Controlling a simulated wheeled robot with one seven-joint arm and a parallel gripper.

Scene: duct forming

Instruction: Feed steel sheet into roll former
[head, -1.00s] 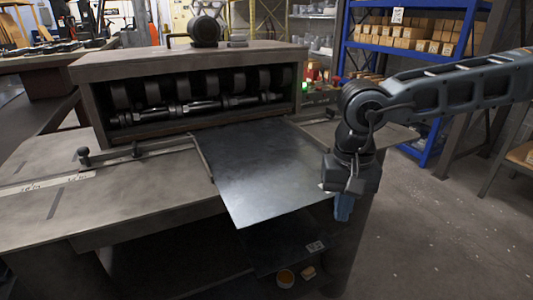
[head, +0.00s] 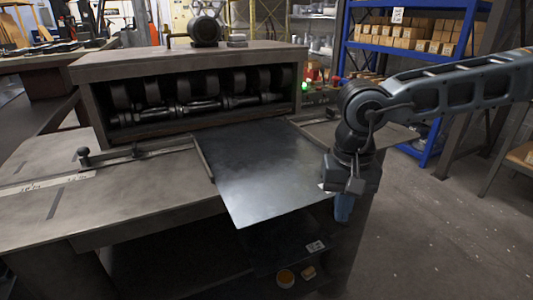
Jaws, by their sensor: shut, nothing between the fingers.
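The steel sheet (head: 265,170) is a flat dark grey plate lying on the roll former's table. Its far edge is near the opening under the rollers, and its near corner overhangs the table's front edge. The roll former (head: 190,75) is a brown steel housing with a row of dark rollers (head: 190,92) inside. My gripper (head: 343,206) points down beside the sheet's right front corner. Its blue fingers are shut with nothing between them. I cannot tell whether they touch the sheet's edge.
A guide bar with a knob (head: 84,157) lies left of the sheet. A green light (head: 305,87) glows right of the housing. A shelf below the table (head: 270,255) holds small items. A blue rack (head: 420,45) with boxes stands behind my arm. The floor at right is clear.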

